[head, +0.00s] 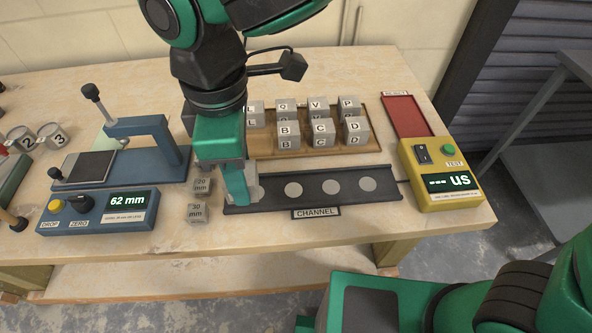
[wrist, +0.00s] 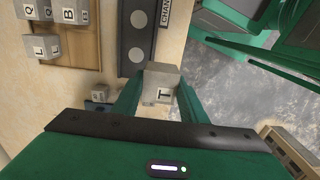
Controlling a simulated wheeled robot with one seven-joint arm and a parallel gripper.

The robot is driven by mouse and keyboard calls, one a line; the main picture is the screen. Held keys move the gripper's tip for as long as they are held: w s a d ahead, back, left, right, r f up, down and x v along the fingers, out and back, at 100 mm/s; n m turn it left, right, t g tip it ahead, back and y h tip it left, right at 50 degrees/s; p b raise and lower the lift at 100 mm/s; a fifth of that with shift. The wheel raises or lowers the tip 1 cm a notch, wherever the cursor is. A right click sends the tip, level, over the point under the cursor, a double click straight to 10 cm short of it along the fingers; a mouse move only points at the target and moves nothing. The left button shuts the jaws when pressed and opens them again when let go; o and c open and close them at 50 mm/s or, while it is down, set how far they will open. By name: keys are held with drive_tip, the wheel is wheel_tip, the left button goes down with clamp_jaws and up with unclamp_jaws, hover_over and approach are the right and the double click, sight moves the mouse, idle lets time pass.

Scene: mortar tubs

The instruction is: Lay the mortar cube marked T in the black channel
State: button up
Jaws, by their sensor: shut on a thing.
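The mortar cube marked T (wrist: 163,84) is a grey block between the two green fingers of my gripper (head: 240,188) in the wrist view. My gripper is shut on it. The black channel (head: 312,203) lies along the front of the bench, with a row of pale round spots on its floor. In the head view my gripper is down at the channel's left end and its finger hides most of the cube. The wrist view shows the channel (wrist: 122,40) just beyond the cube. I cannot tell whether the cube touches the channel floor.
A wooden board (head: 264,147) with several lettered cubes stands behind the channel. A yellow tester (head: 440,175) is at right, by a red tray (head: 405,115). Two small blocks marked 20 mm (head: 202,186) and 30 mm (head: 197,213) sit close left, near a blue gauge (head: 98,212) reading 62 mm.

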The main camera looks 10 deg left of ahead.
drive_tip(key=w+d+f, duration=0.4)
drive_tip(key=w, duration=0.1)
drive_tip(key=w+d+f, duration=0.2)
drive_tip(key=w, duration=0.1)
drive_tip(key=shift+d+f, duration=0.15)
drive_tip(key=shift+d, duration=0.25)
drive_tip(key=shift+f, duration=2)
drive_tip(key=shift+f, duration=0.15)
drive_tip(key=o, duration=1.2)
wheel_tip(320, 180, up, 12)
drive_tip(key=shift+r, duration=0.15)
